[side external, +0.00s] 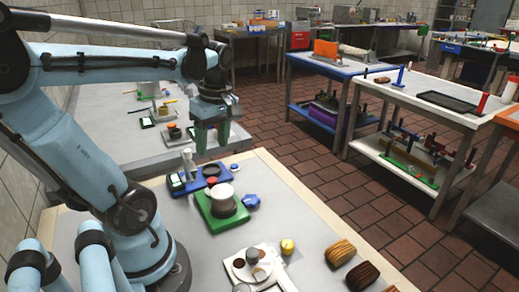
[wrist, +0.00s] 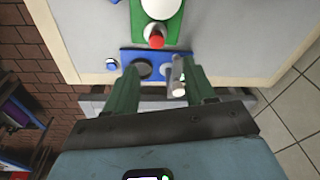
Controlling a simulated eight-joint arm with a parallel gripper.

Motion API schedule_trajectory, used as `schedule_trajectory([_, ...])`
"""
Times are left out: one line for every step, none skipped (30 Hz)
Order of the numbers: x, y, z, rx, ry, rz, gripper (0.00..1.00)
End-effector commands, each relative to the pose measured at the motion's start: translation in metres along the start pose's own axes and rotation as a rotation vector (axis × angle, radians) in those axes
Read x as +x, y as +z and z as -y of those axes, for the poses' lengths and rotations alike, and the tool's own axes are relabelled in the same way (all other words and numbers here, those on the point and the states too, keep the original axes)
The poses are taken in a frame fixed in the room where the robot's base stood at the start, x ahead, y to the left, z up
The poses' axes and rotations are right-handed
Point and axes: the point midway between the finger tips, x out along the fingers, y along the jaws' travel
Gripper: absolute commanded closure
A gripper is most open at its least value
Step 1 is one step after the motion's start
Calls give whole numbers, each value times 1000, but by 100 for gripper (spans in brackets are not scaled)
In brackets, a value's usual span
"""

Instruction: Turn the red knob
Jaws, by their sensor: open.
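The red knob (wrist: 157,41) sits at the near edge of a green base (wrist: 137,35) in the wrist view, beside a white round pot (wrist: 160,7). In the side view a small red spot, likely the knob, shows beside the white pot (side external: 219,192) on the green base (side external: 217,221). My gripper (side external: 212,137) is raised beyond the blue base in the side view. In the wrist view its two green fingers (wrist: 161,88) are spread with nothing between them touching, and the knob lies ahead of them.
A blue base (wrist: 157,57) with a dark round plate and an upright grey cylinder (wrist: 178,75) stands between the fingers and the knob. A blue knob-like piece (side external: 251,200) is beside the green base.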

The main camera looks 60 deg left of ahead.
Motion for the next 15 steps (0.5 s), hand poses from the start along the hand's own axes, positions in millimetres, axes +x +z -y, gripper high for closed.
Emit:
schedule_trajectory([0, -5, 0, -1, 5, 25, 46])
schedule_trajectory([-1, -7, 1, 2, 9, 38, 46])
schedule_trajectory([-1, -9, 1, 7, 15, 55, 46])
schedule_trajectory([-2, -11, 1, 12, 19, 66, 46])
schedule_trajectory([-2, -13, 1, 14, 24, 77, 46])
schedule_trajectory([-3, -14, 1, 18, 30, 90, 46])
schedule_trajectory([-3, -16, 1, 22, 34, 98, 46])
schedule_trajectory([-3, -17, 1, 24, 38, 106, 46])
schedule_trajectory([-4, -18, 0, 27, 43, 114, 46])
schedule_trajectory([-4, -19, 0, 29, 46, 119, 46])
schedule_trajectory([-4, -20, 1, 30, 48, 123, 46])
schedule_trajectory([-4, -20, 0, 32, 51, 127, 46])
schedule_trajectory([-4, -21, 0, 34, 53, 130, 46])
schedule_trajectory([-4, -21, 0, 35, 55, 132, 46])
schedule_trajectory([-4, -21, 0, 36, 56, 134, 46])
